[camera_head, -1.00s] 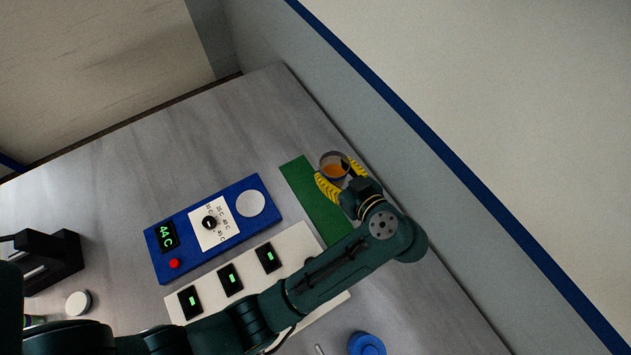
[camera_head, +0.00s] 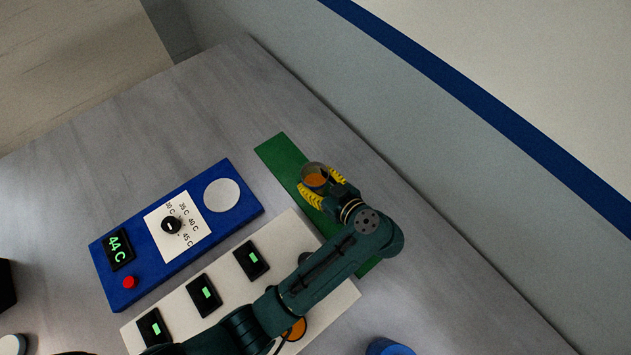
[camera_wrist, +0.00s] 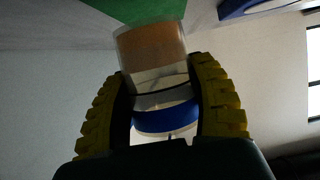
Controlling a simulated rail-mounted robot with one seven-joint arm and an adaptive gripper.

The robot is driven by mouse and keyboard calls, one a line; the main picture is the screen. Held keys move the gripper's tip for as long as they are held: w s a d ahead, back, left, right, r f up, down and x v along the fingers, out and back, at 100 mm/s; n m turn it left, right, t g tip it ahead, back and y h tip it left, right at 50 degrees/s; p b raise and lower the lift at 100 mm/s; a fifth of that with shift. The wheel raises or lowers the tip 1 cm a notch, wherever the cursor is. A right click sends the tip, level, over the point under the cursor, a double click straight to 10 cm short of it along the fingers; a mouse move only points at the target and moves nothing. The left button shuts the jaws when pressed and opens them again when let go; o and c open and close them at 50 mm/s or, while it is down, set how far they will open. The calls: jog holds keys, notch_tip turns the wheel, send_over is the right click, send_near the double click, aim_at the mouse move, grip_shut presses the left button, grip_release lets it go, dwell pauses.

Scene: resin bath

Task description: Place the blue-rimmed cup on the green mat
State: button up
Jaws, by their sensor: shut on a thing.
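The cup (camera_head: 315,173) is clear-walled with orange content. In the wrist view the cup (camera_wrist: 152,48) shows a blue band at its lower end, between the fingers. My gripper (camera_head: 318,184) is shut on the cup, its yellow ridged fingers on both sides; the gripper also shows in the wrist view (camera_wrist: 162,90). The green mat (camera_head: 280,153) is a long strip on the table. In the head view the cup overlaps the mat's right edge; whether it touches is unclear. My arm hides part of the mat.
A blue heater box (camera_head: 130,265) with a dial, a 44 C display and a grey disc lies left of the mat. A white panel (camera_head: 180,312) with several small displays lies nearer. A blue round object (camera_head: 388,347) is at the bottom edge. The wall (camera_head: 400,130) stands to the right.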

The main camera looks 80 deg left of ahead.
aim_at(322, 193)
jog(key=shift+f, duration=1.95)
jog(key=shift+b, duration=0.3)
jog(key=o, duration=1)
jog(key=shift+f, duration=0.1)
